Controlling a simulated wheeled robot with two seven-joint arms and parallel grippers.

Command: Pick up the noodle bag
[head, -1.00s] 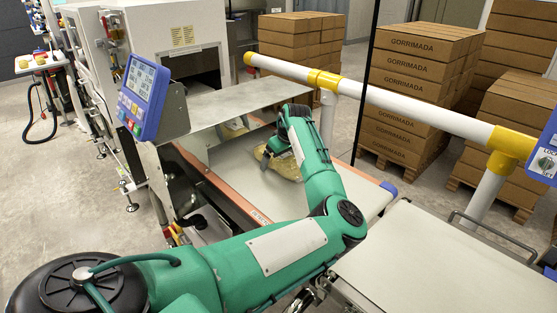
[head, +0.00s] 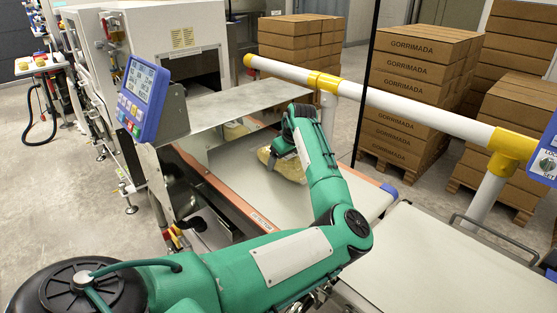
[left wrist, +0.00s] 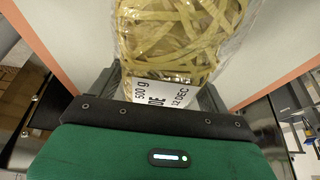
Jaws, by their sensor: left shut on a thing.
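The noodle bag (head: 291,165) is a clear pack of yellow noodles, partly hidden behind my left arm in the head view. In the left wrist view the noodle bag (left wrist: 172,40) fills the upper middle, with a white label reading 500 g. My left gripper (head: 277,158) is shut on the bag, its dark fingers on both sides of it in the left wrist view (left wrist: 163,90). The bag is over the pale belt (head: 232,174); I cannot tell whether it is clear of it. My right gripper is not in view.
A metal cover (head: 240,108) stands over the belt just behind my left gripper. Another yellowish patch (head: 235,130) shows under it, perhaps a bag or a reflection. A white and yellow rail (head: 400,105) runs along the right. A blue display (head: 143,98) stands at left.

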